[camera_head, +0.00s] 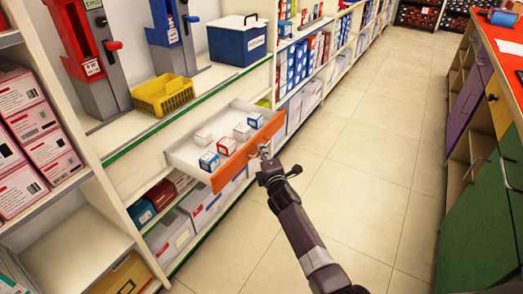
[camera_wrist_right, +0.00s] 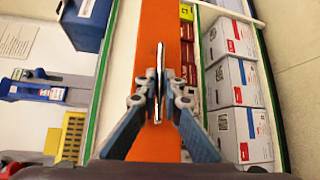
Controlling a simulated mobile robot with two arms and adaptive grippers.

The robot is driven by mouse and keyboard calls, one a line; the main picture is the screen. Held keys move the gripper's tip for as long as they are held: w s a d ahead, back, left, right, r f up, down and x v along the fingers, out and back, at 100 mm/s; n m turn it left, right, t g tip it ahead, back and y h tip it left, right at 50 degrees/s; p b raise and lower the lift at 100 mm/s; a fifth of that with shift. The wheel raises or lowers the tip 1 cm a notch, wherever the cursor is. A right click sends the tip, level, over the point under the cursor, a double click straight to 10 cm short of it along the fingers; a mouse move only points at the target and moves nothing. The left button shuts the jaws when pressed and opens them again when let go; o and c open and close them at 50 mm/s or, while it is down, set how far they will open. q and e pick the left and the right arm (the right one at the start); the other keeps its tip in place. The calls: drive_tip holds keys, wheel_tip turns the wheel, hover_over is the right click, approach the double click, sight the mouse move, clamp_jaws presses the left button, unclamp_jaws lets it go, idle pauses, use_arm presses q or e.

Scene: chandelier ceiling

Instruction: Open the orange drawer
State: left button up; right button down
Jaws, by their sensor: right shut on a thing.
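The drawer with an orange front (camera_head: 232,163) is pulled out from the shelf unit in the head view. Several small white, blue and red boxes (camera_head: 209,161) lie in its white tray. My right gripper (camera_head: 265,156) is at the drawer front, with its arm coming from the lower right. In the right wrist view the orange front (camera_wrist_right: 158,28) runs down the middle. There my right gripper (camera_wrist_right: 160,100) is shut on the metal drawer handle (camera_wrist_right: 160,65), a thin bar between its fingers. My left gripper is not in view.
A yellow basket (camera_head: 163,95) and a blue box (camera_head: 238,40) stand on the shelf above the drawer. White boxes (camera_head: 171,238) sit on the shelf below. The tiled floor (camera_head: 370,170) is clear up to a coloured cabinet (camera_head: 480,210) at right.

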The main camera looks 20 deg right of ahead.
drive_tip(key=c, duration=2.1)
unclamp_jaws()
drive_tip(key=shift+s, duration=0.1)
drive_tip(key=s+a+r, duration=0.1)
drive_tip(key=s, duration=1)
drive_tip(key=shift+s+a+r, duration=0.3)
drive_tip(key=shift+r, duration=0.05)
